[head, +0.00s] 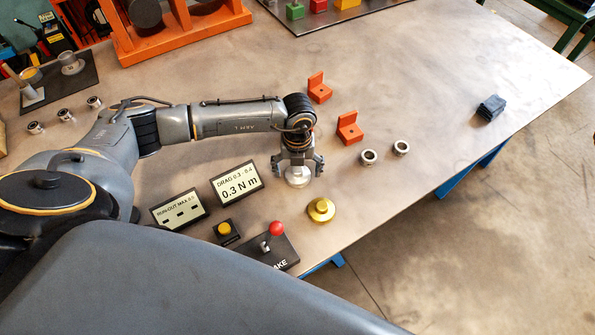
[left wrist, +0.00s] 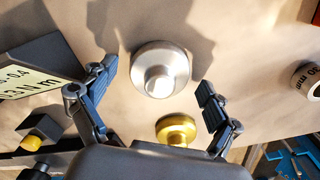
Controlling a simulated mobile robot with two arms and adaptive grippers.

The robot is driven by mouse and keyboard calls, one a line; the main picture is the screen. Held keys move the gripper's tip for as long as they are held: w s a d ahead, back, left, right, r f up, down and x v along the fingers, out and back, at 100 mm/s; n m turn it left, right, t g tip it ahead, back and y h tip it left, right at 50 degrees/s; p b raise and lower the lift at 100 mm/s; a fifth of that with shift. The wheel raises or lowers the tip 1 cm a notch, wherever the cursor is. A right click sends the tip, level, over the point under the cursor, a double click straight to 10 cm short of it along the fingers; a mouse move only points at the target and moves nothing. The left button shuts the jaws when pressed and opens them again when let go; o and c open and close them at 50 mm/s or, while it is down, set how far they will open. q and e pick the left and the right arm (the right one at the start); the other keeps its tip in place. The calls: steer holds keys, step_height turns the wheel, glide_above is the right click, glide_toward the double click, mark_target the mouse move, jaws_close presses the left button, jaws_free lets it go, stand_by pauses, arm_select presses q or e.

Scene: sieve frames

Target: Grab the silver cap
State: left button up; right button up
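The silver cap (head: 298,178) is a round disc with a raised knob, resting on the table directly below my left gripper (head: 298,165). In the left wrist view the silver cap (left wrist: 160,68) lies ahead of and between the spread fingers of the left gripper (left wrist: 158,100). The fingers are open and do not appear to touch it. In the head view the gripper hides part of the cap. My right gripper is in neither view.
A brass cap (head: 321,210) sits close by, toward the table's front edge. Two orange brackets (head: 349,129) and two metal rings (head: 369,157) stand to the right. A drag display (head: 237,184), a yellow button (head: 224,229) and a red-knobbed lever (head: 276,229) are to the left and front.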

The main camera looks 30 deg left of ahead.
arm_select(q)
steer(key=c, duration=1)
steer(key=shift+r, duration=0.2)
